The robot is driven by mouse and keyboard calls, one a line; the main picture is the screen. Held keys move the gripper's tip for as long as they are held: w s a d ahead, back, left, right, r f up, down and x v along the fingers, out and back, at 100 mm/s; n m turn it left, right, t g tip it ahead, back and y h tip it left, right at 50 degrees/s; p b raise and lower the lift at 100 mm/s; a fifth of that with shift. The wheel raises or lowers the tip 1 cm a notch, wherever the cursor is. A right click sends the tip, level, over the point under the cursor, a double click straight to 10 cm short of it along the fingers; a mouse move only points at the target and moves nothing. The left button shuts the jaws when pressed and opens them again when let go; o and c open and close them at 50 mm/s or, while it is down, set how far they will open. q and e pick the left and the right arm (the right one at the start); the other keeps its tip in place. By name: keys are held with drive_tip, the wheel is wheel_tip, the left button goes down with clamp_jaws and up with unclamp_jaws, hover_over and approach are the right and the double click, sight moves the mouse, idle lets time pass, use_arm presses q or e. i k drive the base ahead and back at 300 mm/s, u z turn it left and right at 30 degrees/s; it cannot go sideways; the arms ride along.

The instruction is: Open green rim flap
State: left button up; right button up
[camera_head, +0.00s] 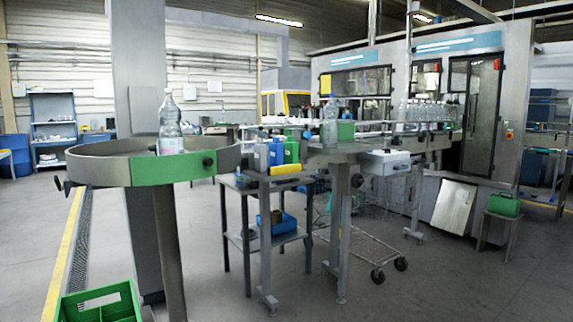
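The green rim flap (158,170) is part of the front rim of a round metal turntable (92,172) at the left. The flap lies flush with the grey rim on both sides, so it looks shut. A clear bottle with a label (170,125) stands upright on the turntable behind the flap. Neither of my grippers is in view.
A green crate (100,304) stands low at the bottom left. A small dark table (262,237) with a blue bin (283,223) is right of the turntable. A conveyor with bottles (425,115) runs to a large machine. Open floor lies at front right.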

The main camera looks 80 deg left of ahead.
sight(173, 168)
drive_tip(key=i, duration=1.25)
drive_tip(key=u, duration=4.25)
drive_tip(key=i, duration=1.7)
